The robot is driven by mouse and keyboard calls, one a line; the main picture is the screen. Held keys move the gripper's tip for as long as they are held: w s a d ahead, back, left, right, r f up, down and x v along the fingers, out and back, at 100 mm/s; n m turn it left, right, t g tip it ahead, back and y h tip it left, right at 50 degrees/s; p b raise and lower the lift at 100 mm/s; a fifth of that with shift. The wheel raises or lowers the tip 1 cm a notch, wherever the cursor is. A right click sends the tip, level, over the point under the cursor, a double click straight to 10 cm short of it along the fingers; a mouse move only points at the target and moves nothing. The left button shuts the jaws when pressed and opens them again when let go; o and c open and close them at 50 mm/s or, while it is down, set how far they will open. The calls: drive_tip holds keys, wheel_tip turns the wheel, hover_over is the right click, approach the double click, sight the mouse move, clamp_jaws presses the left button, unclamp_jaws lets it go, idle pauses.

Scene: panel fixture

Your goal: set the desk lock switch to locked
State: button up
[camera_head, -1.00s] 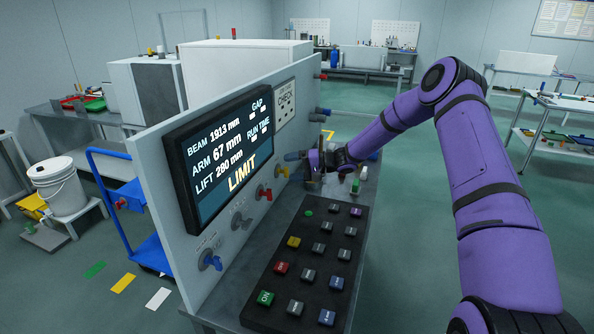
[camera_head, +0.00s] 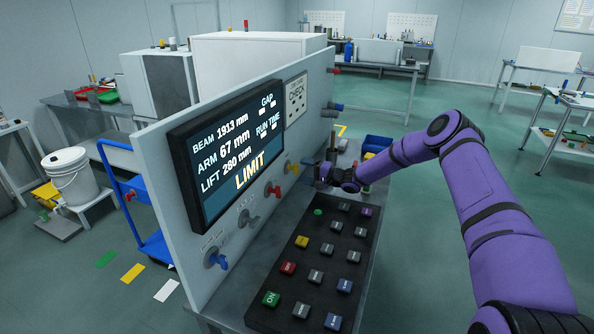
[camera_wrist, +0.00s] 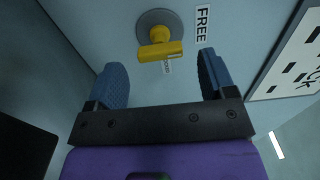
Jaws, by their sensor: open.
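A yellow switch (camera_head: 292,167) is on the light panel, in a row with red, grey and blue switches. In the wrist view the yellow switch (camera_wrist: 160,50) has a bar handle on a round grey base. A FREE label is beside it; a second small label is partly hidden behind the handle and unreadable. My gripper (camera_head: 312,168) faces the panel close to this switch. In the wrist view my gripper (camera_wrist: 161,76) is open, with its blue fingers either side of the handle's line. The handle lies just beyond the fingertips, with no clear contact.
A black keypad (camera_head: 318,262) with several coloured buttons lies on the desk below the panel. A screen (camera_head: 230,155) reading LIMIT stands out from the panel. A CHECK plate (camera_head: 296,98) is above the switch.

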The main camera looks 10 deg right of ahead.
sight(297, 174)
drive_tip(key=shift+x, duration=1.95)
drive_tip(key=shift+c, duration=0.2)
drive_tip(key=c, duration=0.9)
